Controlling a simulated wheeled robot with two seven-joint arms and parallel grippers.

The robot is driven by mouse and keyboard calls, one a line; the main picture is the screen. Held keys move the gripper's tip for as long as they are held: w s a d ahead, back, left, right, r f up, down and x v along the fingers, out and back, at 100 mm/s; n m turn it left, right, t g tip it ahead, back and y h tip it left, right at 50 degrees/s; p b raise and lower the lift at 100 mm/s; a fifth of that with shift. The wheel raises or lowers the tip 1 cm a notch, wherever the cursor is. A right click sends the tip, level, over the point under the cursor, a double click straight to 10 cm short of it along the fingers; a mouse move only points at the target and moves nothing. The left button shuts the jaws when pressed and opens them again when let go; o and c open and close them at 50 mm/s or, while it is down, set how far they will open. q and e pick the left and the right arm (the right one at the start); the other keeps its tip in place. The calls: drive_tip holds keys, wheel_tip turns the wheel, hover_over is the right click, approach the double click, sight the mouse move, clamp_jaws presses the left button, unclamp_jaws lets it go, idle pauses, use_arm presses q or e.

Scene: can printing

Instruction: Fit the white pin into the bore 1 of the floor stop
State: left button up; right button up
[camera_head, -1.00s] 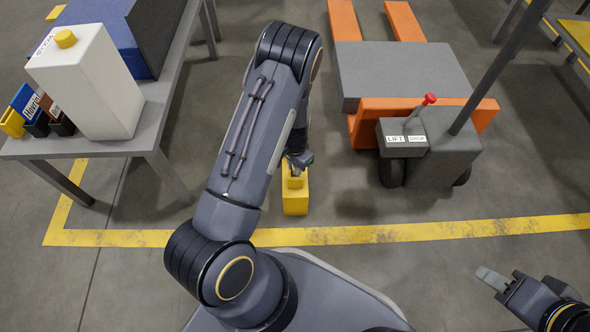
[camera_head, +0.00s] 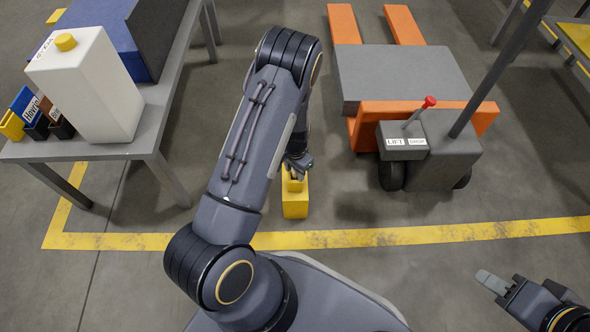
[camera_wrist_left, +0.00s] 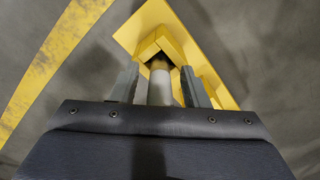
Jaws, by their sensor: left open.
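The yellow floor stop (camera_head: 295,207) stands on the floor below my left arm. It also shows in the left wrist view (camera_wrist_left: 207,48), with a dark opening in its raised yellow part. The white pin (camera_wrist_left: 160,90) is between the two fingers of my left gripper (camera_wrist_left: 160,82), and its far end meets that dark opening. I cannot tell how deep it sits or which bore this is. The left gripper is open around the pin; in the head view its hand (camera_head: 298,166) is just above the stop. My right gripper (camera_head: 492,282) is at the lower right, away from the stop.
An orange pallet lift with a grey control box (camera_head: 404,143) and red-knobbed lever stands right of the stop. A grey table (camera_head: 150,135) at left bears a white canister (camera_head: 88,85) and small bins. A yellow floor line (camera_head: 390,236) runs nearer to me. The floor between is clear.

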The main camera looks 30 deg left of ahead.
use_arm(q)
wheel_tip(320, 180, up, 12)
drive_tip(key=p, duration=0.5)
drive_tip(key=shift+f, duration=0.15)
drive_tip(key=s+d+r+n+t+h, duration=0.15)
drive_tip(key=s+r, duration=0.25)
drive_tip(key=r, duration=0.5)
drive_tip(key=s+d+r+n+t+h, duration=0.1)
drive_tip(key=s+d+r, duration=0.1)
drive_tip(key=s+r, duration=0.5)
drive_tip(key=s+d+r+n+t+h, duration=0.1)
drive_tip(key=s+d+r+t+h, duration=0.1)
drive_tip(key=r, duration=0.9)
drive_tip(key=s+d+r+t, duration=0.1)
drive_tip(key=s+r, duration=0.1)
drive_tip(key=s, duration=0.7)
drive_tip(key=shift+d+n+y, duration=0.35)
drive_tip(key=shift+d+n, duration=0.05)
drive_tip(key=shift+n, duration=0.05)
